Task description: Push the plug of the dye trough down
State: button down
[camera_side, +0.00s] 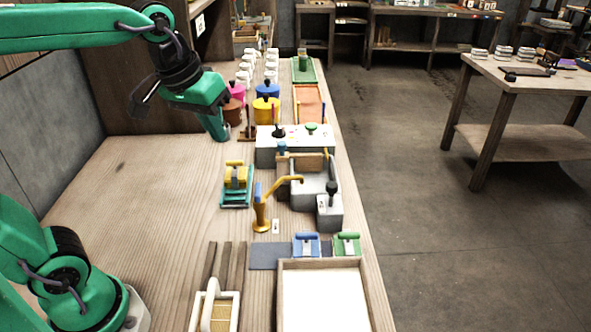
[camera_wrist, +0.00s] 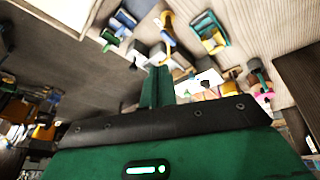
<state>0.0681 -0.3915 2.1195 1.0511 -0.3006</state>
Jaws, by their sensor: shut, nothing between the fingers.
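A long pale trough (camera_side: 265,153) stands right of the table's middle in the side view. A green round knob (camera_side: 311,127) and a dark upright handle (camera_side: 275,128) rise from its top. In front is an open grey basin (camera_side: 312,189) with a small grey box (camera_side: 329,214) bearing a black knob (camera_side: 332,187). I cannot tell for certain which knob is the plug. My gripper (camera_side: 222,136) is shut and empty, pointing down left of the pale trough, apart from it. In the wrist view the shut fingers (camera_wrist: 158,88) partly cover the objects beyond.
A teal stand with a yellow block (camera_side: 236,184) lies left. A wooden-framed white tray (camera_side: 322,265) is in front. The table's left is clear.

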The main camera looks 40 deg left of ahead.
jog(key=w+d+r+n+g, duration=0.1)
jog(key=w+d+n+g, duration=0.2)
jog(key=w, duration=0.7)
jog(key=n, duration=0.3)
send_over(330, 185)
notch_tip(330, 185, down, 4)
jog(key=shift+s+g, duration=0.3)
jog(key=f, duration=1.4)
jog(key=shift+w+d, duration=0.1)
jog(key=shift+w, duration=0.25)
jog(key=shift+f, duration=1.75)
jog(key=shift+r, duration=0.1)
